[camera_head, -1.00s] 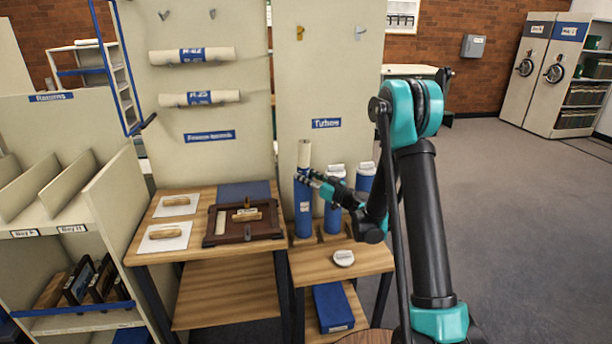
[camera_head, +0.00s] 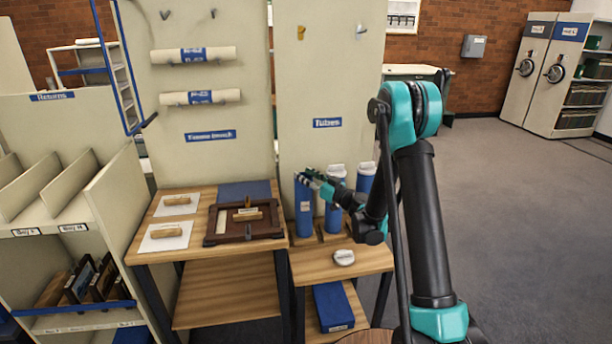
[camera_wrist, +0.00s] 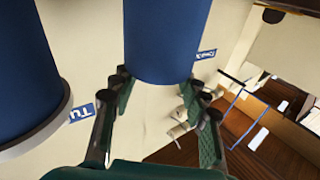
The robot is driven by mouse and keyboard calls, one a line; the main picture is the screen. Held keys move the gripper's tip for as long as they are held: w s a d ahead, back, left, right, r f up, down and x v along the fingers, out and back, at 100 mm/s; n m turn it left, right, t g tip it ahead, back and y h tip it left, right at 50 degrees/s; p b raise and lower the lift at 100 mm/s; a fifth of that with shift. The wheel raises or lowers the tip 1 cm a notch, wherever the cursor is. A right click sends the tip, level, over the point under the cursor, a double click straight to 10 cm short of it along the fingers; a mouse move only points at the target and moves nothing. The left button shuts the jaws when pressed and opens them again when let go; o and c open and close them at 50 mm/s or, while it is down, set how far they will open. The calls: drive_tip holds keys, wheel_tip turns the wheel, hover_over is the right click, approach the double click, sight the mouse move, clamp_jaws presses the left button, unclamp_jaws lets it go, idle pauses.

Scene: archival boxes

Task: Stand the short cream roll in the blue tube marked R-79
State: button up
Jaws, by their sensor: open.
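The leftmost blue tube (camera_head: 304,216) stands upright and uncapped on the small wooden table. Its label is too small to read as R-79. The short cream roll is not visible in either current view; the tube's inside cannot be seen. My gripper (camera_head: 305,176) is at the top of this tube, with its fingers open. In the wrist view, a blue tube (camera_wrist: 163,40) lies between my gripper's spread fingers (camera_wrist: 160,100), and no cream roll shows between them.
Two more blue tubes with white caps (camera_head: 333,215) (camera_head: 365,176) stand close to the right. A loose white cap (camera_head: 344,257) lies on the tabletop (camera_head: 310,268) in front. A wooden desk with a brown tray (camera_head: 213,238) is to the left. A blue box (camera_head: 333,306) sits below.

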wheel_tip(320, 180, up, 10)
idle(0.6)
idle(0.6)
drive_tip(key=s+d+f+m+g+h, duration=0.2)
drive_tip(key=s+d+f+h, duration=0.3)
drive_tip(key=s+d, duration=0.4)
drive_tip(key=s+d+f+m+g+h, duration=0.3)
drive_tip(key=s+d+f, duration=0.4)
drive_tip(key=s, duration=0.8)
drive_tip(key=s+d+f+m+g+h, duration=0.2)
drive_tip(key=s+d+f+m+h, duration=0.2)
drive_tip(key=s+d, duration=0.8)
wheel_tip(320, 180, down, 2)
drive_tip(key=s+h, duration=0.1)
drive_tip(key=h, duration=0.2)
drive_tip(key=shift+f+g, duration=0.2)
drive_tip(key=shift+g, duration=0.1)
